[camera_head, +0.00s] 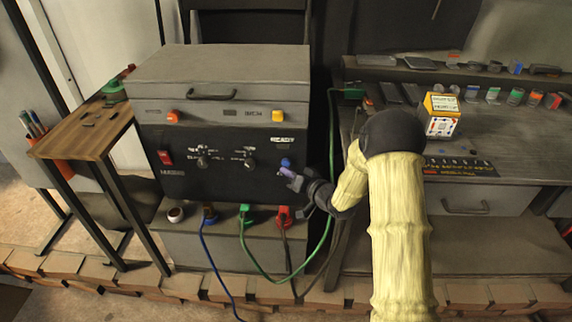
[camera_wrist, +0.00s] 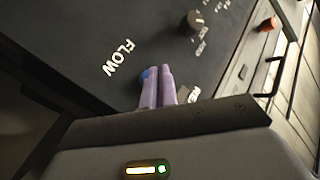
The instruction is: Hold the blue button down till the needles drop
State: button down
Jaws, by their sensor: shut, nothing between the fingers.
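The blue button (camera_head: 285,162) is on the right part of the dark front panel (camera_head: 225,183) of a grey box-shaped machine. My gripper (camera_head: 283,171) is at the panel with its purple fingers shut and empty, the tips just below the button. In the wrist view the fingertips (camera_wrist: 157,70) partly cover the blue button (camera_wrist: 146,74), beside the word FLOW. I cannot tell whether the tips touch the button or whether it is pressed in. I can make out no gauge needles in either view.
The panel also carries a red switch (camera_head: 166,157) and two knobs, one of them the left knob (camera_head: 203,161). Green and blue cables hang below it, with a green cable (camera_head: 327,232) near my arm. A workbench (camera_head: 470,150) with a small box (camera_head: 440,115) stands at right.

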jog(key=shift+w, duration=0.1)
dwell(0.3)
jog(key=shift+w, duration=0.35)
jog(key=shift+w, duration=0.5)
dwell(1.9)
jog(key=shift+s, duration=0.1)
dwell(1.8)
jog(key=shift+s, duration=0.85)
jog(key=shift+s, duration=0.1)
jog(key=shift+s+a, duration=0.1)
jog(key=shift+s, duration=2.3)
